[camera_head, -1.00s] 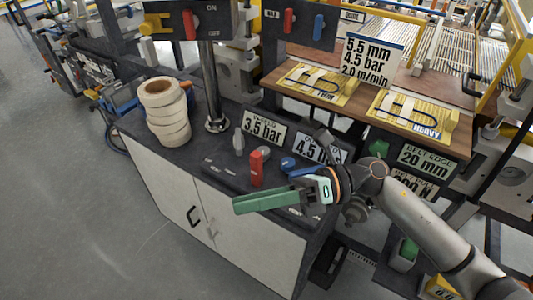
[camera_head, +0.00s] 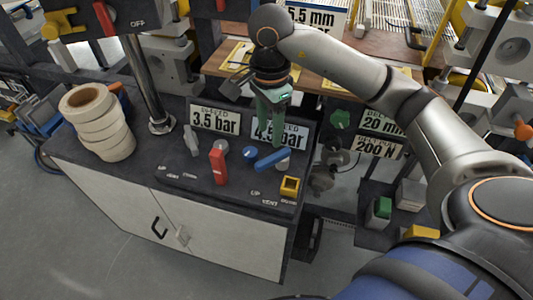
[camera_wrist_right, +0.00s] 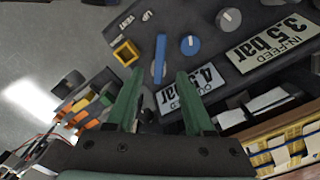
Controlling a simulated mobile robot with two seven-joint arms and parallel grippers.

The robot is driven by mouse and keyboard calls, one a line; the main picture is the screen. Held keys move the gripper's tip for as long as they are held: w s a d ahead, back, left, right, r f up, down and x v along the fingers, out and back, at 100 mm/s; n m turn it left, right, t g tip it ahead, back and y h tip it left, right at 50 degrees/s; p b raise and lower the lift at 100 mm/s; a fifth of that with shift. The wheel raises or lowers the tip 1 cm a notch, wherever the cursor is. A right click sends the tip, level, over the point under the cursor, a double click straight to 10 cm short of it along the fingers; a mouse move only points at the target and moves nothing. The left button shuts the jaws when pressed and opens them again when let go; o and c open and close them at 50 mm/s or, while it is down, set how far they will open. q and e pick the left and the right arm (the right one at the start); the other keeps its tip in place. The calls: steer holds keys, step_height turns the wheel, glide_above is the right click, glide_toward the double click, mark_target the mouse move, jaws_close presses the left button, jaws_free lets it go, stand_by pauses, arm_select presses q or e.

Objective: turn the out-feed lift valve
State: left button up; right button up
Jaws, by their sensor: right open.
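The out-feed lift valve has a blue lever (camera_head: 272,158) on the dark cabinet top, below the out-feed sign (camera_head: 296,135). The lever lies slanted in the head view. My right gripper (camera_head: 277,142) points down just behind the lever, its fingers covering part of the sign. In the right wrist view the blue lever (camera_wrist_right: 159,58) shows ahead of the gap between the open, empty fingers (camera_wrist_right: 157,80). I cannot tell whether either finger touches it. My left gripper is not in view.
A red lever (camera_head: 218,165) and a grey lever (camera_head: 191,140) stand to the left. A yellow square piece (camera_head: 290,186) is in front, near VENT and DOWN labels. White tape rolls (camera_head: 100,122) are stacked at left. The in-feed sign (camera_head: 215,119) stands behind.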

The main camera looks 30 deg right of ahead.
mark_target(269, 158)
step_height(269, 158, down, 9)
steer(key=shift+r+p, duration=0.1)
steer(key=shift+p, duration=0.25)
jaws_close()
stand_by(0.3)
stand_by(1.0)
